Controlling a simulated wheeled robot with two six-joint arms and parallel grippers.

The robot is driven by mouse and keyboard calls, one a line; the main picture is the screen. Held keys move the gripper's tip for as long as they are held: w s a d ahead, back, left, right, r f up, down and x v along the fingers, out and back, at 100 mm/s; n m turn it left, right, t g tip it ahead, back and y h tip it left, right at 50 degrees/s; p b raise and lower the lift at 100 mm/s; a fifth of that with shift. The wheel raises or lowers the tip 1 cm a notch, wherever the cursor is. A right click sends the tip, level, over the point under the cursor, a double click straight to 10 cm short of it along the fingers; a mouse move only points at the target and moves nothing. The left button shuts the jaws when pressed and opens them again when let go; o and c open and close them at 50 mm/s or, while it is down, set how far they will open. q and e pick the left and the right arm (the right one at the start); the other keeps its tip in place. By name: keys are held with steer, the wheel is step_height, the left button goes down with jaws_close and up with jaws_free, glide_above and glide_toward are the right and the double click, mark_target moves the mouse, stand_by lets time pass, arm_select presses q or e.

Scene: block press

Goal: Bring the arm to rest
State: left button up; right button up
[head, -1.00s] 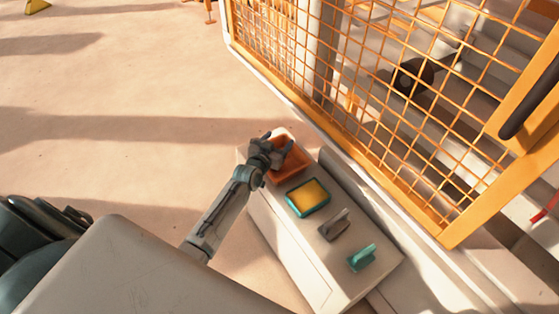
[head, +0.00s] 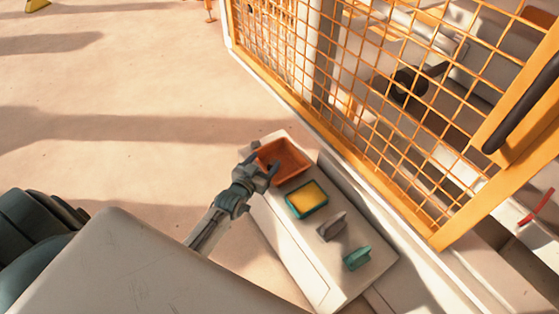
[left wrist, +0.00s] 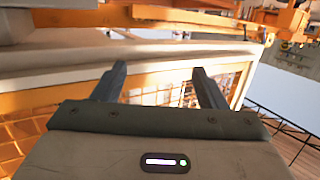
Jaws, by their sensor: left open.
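My left gripper (head: 262,166) is open, at the near left edge of the orange tray (head: 294,160) in the head view. The tray stands at the far end of a pale bench (head: 290,242) and looks empty. In the left wrist view the two dark fingers of my left gripper (left wrist: 162,88) are spread apart with nothing between them. My right gripper is in neither view.
A teal tray with a yellow filling (head: 307,199), a grey handled tool (head: 332,226) and a teal handled tool (head: 357,257) lie along the bench. An orange mesh fence (head: 350,110) runs behind it. Open floor (head: 130,110) lies to the left.

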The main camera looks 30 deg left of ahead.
arm_select(q)
steer(key=shift+s, duration=0.4)
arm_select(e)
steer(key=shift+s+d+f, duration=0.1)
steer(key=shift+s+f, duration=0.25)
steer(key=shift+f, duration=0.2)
